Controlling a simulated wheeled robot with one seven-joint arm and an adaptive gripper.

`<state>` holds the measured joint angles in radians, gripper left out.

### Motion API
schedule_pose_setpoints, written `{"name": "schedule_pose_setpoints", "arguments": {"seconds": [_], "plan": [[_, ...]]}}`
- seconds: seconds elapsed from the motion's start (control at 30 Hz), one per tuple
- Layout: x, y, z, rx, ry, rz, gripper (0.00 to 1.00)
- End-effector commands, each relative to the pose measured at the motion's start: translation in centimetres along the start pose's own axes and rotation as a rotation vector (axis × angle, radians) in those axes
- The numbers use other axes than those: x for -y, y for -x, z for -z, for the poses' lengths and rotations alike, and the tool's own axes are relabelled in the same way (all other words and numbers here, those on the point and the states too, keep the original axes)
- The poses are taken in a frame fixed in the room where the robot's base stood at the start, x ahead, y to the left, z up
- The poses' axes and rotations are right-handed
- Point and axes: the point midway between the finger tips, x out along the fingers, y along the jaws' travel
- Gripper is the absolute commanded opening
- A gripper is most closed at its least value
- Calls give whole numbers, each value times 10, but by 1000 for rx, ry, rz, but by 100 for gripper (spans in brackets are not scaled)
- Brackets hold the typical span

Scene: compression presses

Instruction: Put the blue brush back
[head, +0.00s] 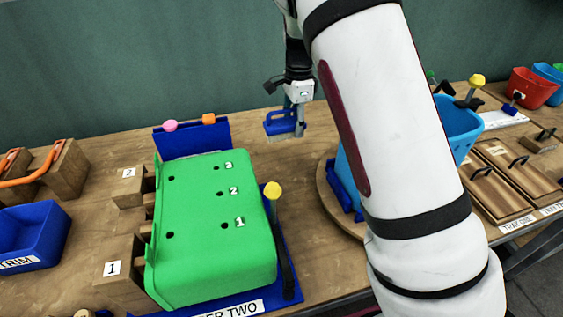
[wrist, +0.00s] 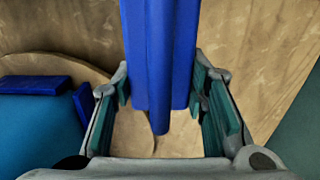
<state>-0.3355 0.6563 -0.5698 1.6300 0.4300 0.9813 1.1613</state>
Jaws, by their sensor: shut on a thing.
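The blue brush (head: 281,124) is held in the air above the table, behind and right of the green press cover. My gripper (head: 299,108) points down and is shut on it. In the wrist view the blue brush (wrist: 158,55) runs upward from between the green-padded fingers of my gripper (wrist: 164,104). The brush's resting place cannot be told from these frames.
The green cover (head: 205,260) with numbered holes stands front left, with a yellow-knobbed lever (head: 274,192) beside it. A blue bucket (head: 461,122) stands right, partly hidden by my arm. Wooden trays (head: 488,192) lie further right. Bare wood lies below the brush.

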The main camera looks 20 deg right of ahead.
Motion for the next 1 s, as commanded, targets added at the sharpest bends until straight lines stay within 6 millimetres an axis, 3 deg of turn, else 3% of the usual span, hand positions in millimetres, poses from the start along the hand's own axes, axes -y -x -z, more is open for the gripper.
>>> {"name": "schedule_pose_setpoints", "arguments": {"seconds": [0.17,0.43,1.0], "plan": [[8,-2,1,-2,-27,-1,0],[7,-46,1,-1,-30,-4,0],[7,-97,3,-1,-29,-1,0]]}}
